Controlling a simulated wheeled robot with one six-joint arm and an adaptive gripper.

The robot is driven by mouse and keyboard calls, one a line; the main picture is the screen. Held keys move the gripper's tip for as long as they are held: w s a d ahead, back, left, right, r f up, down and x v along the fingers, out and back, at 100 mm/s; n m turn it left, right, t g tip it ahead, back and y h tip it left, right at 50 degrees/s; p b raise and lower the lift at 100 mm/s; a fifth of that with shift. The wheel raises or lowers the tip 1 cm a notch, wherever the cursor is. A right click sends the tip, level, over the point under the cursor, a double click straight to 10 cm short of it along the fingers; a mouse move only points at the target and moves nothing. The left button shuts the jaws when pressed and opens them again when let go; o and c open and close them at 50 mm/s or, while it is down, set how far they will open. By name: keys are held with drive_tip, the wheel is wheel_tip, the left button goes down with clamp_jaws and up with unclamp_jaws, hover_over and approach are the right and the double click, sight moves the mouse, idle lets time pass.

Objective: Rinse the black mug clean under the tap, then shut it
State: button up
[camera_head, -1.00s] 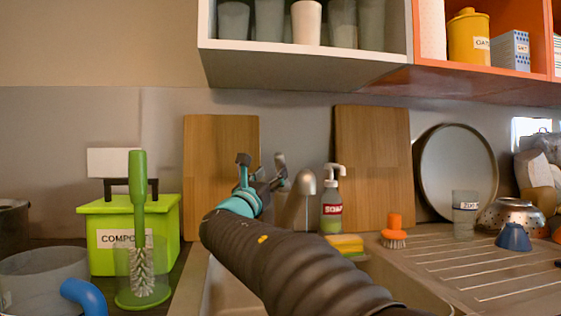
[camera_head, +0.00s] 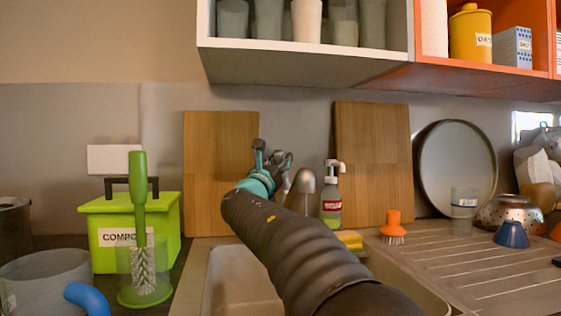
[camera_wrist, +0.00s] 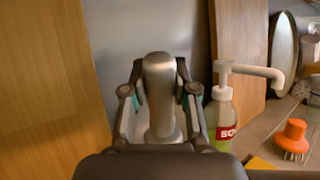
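The metal tap (camera_head: 305,182) stands at the back of the sink (camera_head: 238,285), partly hidden by my arm. In the wrist view the tap (camera_wrist: 160,100) appears between my fingers, which are spread on either side of it; I cannot tell whether they touch it. My gripper (camera_head: 271,157) is raised just left of the tap in the head view, in front of the wooden boards. It is open and holds nothing that I can see. No black mug shows in either view; my arm hides part of the sink.
A soap bottle (camera_head: 331,200), a yellow sponge (camera_head: 349,240) and an orange brush (camera_head: 393,228) stand right of the tap. Cutting boards (camera_head: 372,165) lean on the wall. A green compost bin (camera_head: 108,215) and a brush in a clear holder (camera_head: 143,285) are left. A shelf (camera_head: 300,62) hangs above.

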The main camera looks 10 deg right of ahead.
clamp_jaws()
drive_tip(key=shift+s+f+b, duration=0.1)
drive_tip(key=shift+f+b, duration=0.2)
drive_tip(key=shift+b, duration=0.55)
drive_tip(key=shift+s+a+f+t+h+b, duration=0.15)
drive_tip(key=shift+t+h+b, duration=0.25)
drive_tip(key=shift+b, duration=0.65)
drive_tip(key=shift+s+b, duration=0.1)
drive_tip(key=shift+b, duration=0.3)
drive_tip(key=shift+r, duration=0.3)
drive_tip(key=o, duration=0.8)
unclamp_jaws()
drive_tip(key=shift+a, duration=0.1)
